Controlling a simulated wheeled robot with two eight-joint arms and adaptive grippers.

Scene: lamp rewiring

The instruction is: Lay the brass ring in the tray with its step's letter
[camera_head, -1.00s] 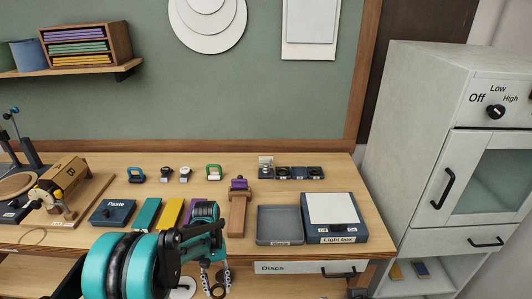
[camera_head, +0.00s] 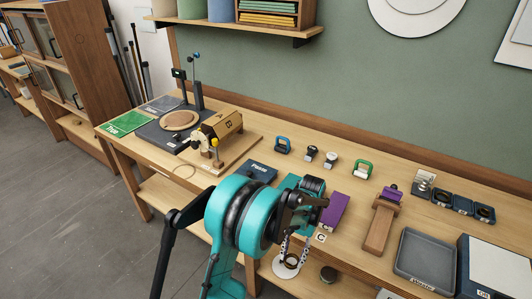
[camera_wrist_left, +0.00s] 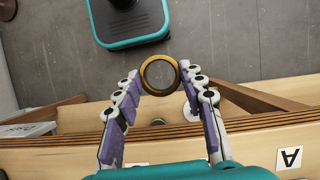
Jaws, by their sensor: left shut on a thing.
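My left gripper (camera_head: 292,257) is low in front of the bench's front edge. In the left wrist view its fingertips (camera_wrist_left: 159,80) are closed on the sides of a brass ring (camera_wrist_left: 159,74), a round band with an open middle. The ring also shows small in the head view (camera_head: 291,262). My left arm hides part of this row. An A label (camera_wrist_left: 289,158) shows in the wrist view. My right gripper is out of view.
A wooden device (camera_head: 222,126) marked B stands on a board at the left of the bench. The grey waste tray (camera_head: 425,258), a wooden block (camera_head: 381,228) and the light box (camera_head: 500,262) are at right. Stamps (camera_head: 283,145) stand behind. A teal-edged base (camera_wrist_left: 130,22) is on the floor.

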